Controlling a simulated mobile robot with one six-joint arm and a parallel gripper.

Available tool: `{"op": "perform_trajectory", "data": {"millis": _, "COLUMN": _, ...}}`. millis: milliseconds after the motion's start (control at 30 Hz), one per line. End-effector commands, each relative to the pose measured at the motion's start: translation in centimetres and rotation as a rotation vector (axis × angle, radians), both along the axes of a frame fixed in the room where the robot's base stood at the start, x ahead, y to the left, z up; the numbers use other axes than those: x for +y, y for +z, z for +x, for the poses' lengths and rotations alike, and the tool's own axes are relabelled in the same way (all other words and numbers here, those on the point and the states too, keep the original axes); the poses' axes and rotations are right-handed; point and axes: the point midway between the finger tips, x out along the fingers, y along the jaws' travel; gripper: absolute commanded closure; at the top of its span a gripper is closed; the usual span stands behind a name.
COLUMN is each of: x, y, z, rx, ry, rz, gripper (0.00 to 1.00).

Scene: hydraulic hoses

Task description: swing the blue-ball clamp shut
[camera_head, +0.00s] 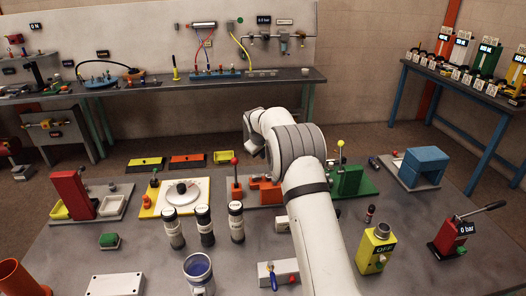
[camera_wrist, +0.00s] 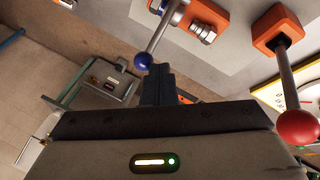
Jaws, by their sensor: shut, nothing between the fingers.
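In the wrist view, the blue ball (camera_wrist: 143,61) tops a grey metal lever (camera_wrist: 161,29) that runs up to an orange clamp (camera_wrist: 205,14) with a metal fitting. My gripper (camera_wrist: 159,72) is shut and empty; its dark fingertips appear just beside the blue ball, and I cannot tell whether they touch it. In the head view, the orange clamp (camera_head: 265,189) sits on a light plate left of my arm. The blue ball and the fingertips are hidden behind my arm there.
A red-ball lever (camera_wrist: 297,128) on an orange block stands close to my gripper. It shows left of my arm in the head view (camera_head: 234,162). A green fixture with a yellow ball (camera_head: 340,144) stands right of my arm.

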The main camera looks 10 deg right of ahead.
Motion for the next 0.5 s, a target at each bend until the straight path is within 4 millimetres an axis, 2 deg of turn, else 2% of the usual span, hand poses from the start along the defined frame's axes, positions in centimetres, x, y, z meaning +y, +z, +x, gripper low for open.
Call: {"op": "perform_trajectory", "data": {"millis": 500, "x": 0.0, "y": -3.1, "z": 3.7, "rx": -0.001, "ry": 0.000, "rz": -0.001, "gripper": 1.00}}
